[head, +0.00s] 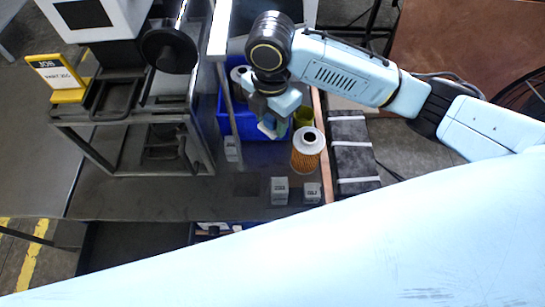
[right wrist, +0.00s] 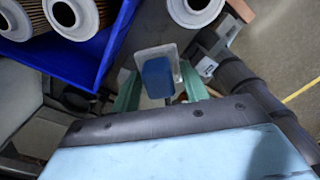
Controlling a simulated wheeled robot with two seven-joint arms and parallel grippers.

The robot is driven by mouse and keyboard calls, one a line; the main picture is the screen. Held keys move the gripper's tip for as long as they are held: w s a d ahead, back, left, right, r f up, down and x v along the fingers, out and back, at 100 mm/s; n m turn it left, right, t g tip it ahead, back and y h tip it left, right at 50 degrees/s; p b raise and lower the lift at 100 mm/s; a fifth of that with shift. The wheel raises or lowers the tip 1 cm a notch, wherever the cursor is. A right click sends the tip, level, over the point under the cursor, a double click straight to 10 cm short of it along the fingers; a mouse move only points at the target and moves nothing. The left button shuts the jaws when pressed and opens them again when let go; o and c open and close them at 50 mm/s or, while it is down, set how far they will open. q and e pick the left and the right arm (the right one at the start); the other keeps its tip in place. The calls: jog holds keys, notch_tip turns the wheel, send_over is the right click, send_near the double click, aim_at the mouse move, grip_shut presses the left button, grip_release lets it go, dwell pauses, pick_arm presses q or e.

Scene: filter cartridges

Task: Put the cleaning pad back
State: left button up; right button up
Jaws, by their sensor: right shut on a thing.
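My right gripper (head: 271,118) points down at the right part of the bench, beside the blue crate. In the right wrist view its two green fingers (right wrist: 158,92) are shut on the cleaning pad (right wrist: 157,78), a blue block with a pale grey plate behind it. In the head view only a small blue and white part of the pad (head: 268,130) shows below the fingers. I cannot tell whether the pad touches anything below. A dark square patch (head: 246,185) lies bare on the bench. My left gripper is not in view.
The blue crate (head: 225,122) holds filter cartridges. Small grey boxes (head: 279,190) stand at the front. A metal frame (head: 125,118) and yellow sign (head: 57,78) are left.

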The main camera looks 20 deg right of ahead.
aim_at(272, 131)
notch_tip(272, 131, down, 16)
jog(key=shift+f+b, duration=0.2)
jog(key=shift+b, duration=0.6)
jog(key=shift+f, duration=0.2)
jog(key=o, duration=0.9)
notch_tip(272, 131, up, 12)
jog(key=shift+r+p, duration=0.25)
jog(key=shift+p, duration=0.4)
